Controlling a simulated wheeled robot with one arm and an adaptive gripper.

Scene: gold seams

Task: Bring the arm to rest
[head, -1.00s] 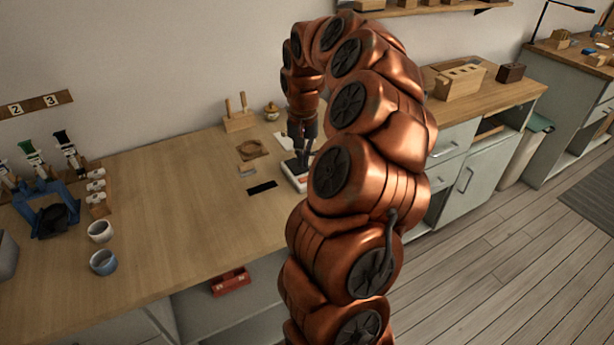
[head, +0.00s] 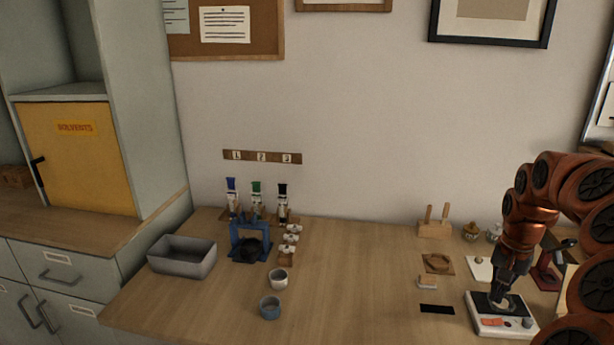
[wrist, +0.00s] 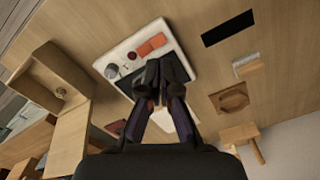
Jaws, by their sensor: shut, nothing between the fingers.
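My copper-coloured arm comes in at the right edge of the head view and bends down over the bench (head: 350,290). My gripper (head: 501,298) points down over a white scale-like device (head: 493,322) with orange and grey marks on it. In the wrist view my gripper (wrist: 164,78) has its dark fingers together with nothing between them. The device (wrist: 140,42) lies just beyond the fingertips there. I cannot tell whether the fingertips touch it.
Near the gripper lie a black strip (head: 437,309), a small pale block (head: 427,282), a round-holed wooden piece (head: 437,263) and a two-peg wooden stand (head: 434,228). Further left are two cups (head: 270,307), a blue stand (head: 236,236) and a grey bin (head: 182,257). The bench middle is clear.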

